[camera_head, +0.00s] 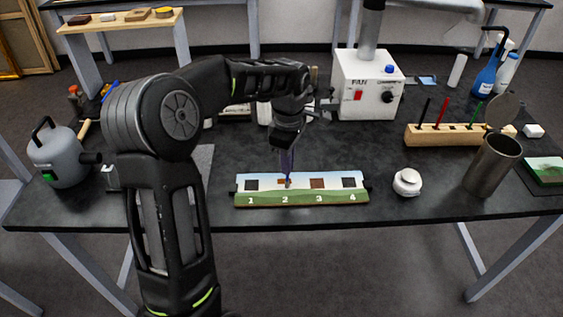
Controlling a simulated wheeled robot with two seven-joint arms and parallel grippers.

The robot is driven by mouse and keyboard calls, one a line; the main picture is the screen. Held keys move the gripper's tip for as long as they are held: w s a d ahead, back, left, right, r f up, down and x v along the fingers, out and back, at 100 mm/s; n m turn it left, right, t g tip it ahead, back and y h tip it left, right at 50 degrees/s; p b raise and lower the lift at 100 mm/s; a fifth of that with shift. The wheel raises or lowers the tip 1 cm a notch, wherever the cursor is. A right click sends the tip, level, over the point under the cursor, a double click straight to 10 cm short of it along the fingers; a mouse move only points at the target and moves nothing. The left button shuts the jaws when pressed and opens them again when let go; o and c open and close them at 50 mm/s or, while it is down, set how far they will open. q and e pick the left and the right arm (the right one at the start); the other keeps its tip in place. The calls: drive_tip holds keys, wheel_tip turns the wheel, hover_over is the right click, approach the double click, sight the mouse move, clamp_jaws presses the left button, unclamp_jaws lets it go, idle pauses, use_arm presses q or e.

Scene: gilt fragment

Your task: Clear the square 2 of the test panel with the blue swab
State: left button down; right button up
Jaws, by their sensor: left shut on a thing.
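The test panel (301,196) lies near the front edge of the dark table, with a row of dark squares numbered 1 to 4. Square 2 (283,184) is partly covered by the tool above it. My left gripper (287,145) is above the panel, pointing down, shut on a thin bluish swab (287,163). The swab's lower end is at square 2; I cannot tell for sure whether it touches. Squares 1, 3 and 4 look dark or brown. My right gripper is not in view.
A wooden rack (452,135) with several coloured sticks stands at the right. A metal beaker (491,167) and a white lidded jar (407,182) stand right of the panel. A white box (367,86) stands behind, and a grey canister (61,157) stands at the far left.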

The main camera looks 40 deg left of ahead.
use_arm(q)
drive_tip(key=shift+w+d, duration=0.2)
drive_tip(key=shift+d, duration=0.05)
drive_tip(key=shift+s+a, duration=0.1)
drive_tip(key=shift+a, duration=0.05)
drive_tip(key=shift+s+a, duration=0.75)
drive_tip(key=shift+a, duration=0.15)
wheel_tip(320, 180, up, 4)
drive_tip(key=p, duration=0.2)
drive_tip(key=shift+p, duration=0.3)
idle(0.4)
